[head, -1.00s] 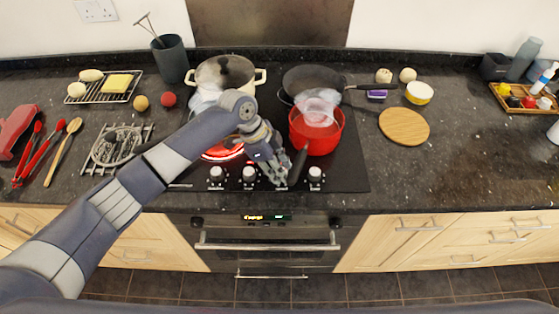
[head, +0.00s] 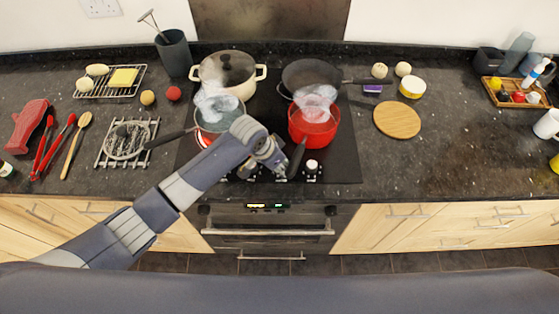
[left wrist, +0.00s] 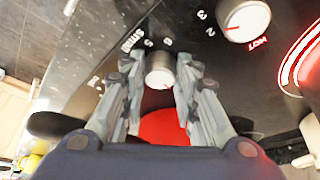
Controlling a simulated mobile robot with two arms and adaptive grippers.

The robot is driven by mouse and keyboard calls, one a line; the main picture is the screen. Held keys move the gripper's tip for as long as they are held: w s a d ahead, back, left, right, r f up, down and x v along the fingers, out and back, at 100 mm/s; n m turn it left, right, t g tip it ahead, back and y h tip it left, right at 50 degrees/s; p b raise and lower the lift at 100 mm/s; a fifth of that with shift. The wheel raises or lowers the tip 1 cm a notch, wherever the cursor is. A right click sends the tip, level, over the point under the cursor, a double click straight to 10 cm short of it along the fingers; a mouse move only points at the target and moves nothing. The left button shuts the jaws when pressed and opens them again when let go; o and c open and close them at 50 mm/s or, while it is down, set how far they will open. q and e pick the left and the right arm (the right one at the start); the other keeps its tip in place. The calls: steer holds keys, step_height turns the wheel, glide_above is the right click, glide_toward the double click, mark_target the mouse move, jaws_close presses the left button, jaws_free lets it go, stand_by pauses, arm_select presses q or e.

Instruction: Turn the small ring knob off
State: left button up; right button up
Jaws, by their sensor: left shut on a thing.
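The small ring knob (left wrist: 160,72) is a silver-white round knob on the black hob front, with the word SMALL printed beside it in the left wrist view. My left gripper (left wrist: 160,88) has its two fingers on either side of this knob and is shut on it. My right gripper is not in view.
A knob labelled HOT (left wrist: 245,18) is close beside, near a glowing red ring (left wrist: 297,58). Steaming pans stand behind: a red pot (head: 314,128), a grey saucepan (head: 220,118), a cream lidded pot (head: 228,72) and a dark frying pan (head: 310,76).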

arm_select(q)
steer(key=shift+w+d+r+n+t, duration=0.1)
steer(key=shift+r+n+t, duration=0.15)
steer(key=shift+n, duration=0.25)
steer(key=o, duration=1)
steer(key=shift+o, duration=0.2)
steer(key=shift+f, duration=0.15)
